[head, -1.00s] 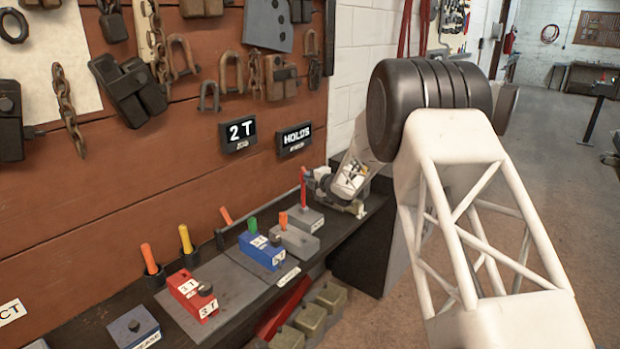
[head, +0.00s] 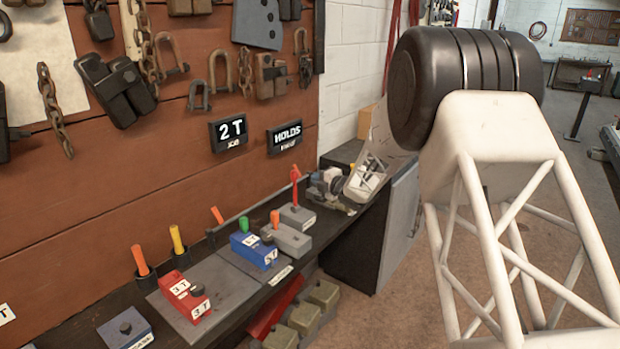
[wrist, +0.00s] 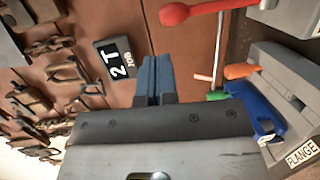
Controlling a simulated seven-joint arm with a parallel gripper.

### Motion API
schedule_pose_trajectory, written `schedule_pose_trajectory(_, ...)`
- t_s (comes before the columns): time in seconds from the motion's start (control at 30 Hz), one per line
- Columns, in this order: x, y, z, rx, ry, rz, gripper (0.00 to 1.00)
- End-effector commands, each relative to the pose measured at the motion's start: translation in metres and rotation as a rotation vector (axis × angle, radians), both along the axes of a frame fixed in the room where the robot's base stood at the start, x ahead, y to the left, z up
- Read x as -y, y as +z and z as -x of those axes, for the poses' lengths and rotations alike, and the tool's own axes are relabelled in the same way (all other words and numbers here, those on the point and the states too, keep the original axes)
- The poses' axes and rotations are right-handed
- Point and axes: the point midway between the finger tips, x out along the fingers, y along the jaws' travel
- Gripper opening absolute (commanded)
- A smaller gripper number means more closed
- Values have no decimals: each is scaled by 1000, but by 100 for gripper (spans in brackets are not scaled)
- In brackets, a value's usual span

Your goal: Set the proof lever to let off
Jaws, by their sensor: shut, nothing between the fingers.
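The proof lever (head: 294,188) is a red handle standing about upright on a small grey box on the bench. Its red ball knob (wrist: 175,13) and shaft show at the top of the wrist view. My gripper (head: 318,182) is small and partly unclear in the head view, just right of the lever. In the wrist view its blue-grey fingers (wrist: 155,76) are together and empty, apart from the lever. A black sign (head: 284,137) reads HOLDS. The label on the lever's box is too small to read.
Red (head: 185,293) and blue (head: 254,249) blocks stand on grey plates along the bench, with orange, yellow and green handles nearby. A 2 T sign (head: 229,132) and hanging chains and shackles cover the wooden wall. A FLANGE label (wrist: 303,155) shows in the wrist view.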

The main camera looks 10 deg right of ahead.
Motion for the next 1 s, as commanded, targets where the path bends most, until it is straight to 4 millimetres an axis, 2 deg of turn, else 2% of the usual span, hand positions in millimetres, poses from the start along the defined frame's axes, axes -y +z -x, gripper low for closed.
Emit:
schedule_pose_trajectory(0.2, 16, 6, 23, 1, -1, 1, 0)
schedule_pose_trajectory(0.4, 23, 9, 35, 1, 0, 1, 0)
schedule_pose_trajectory(1.0, 26, 13, 39, -7, -11, -2, 0)
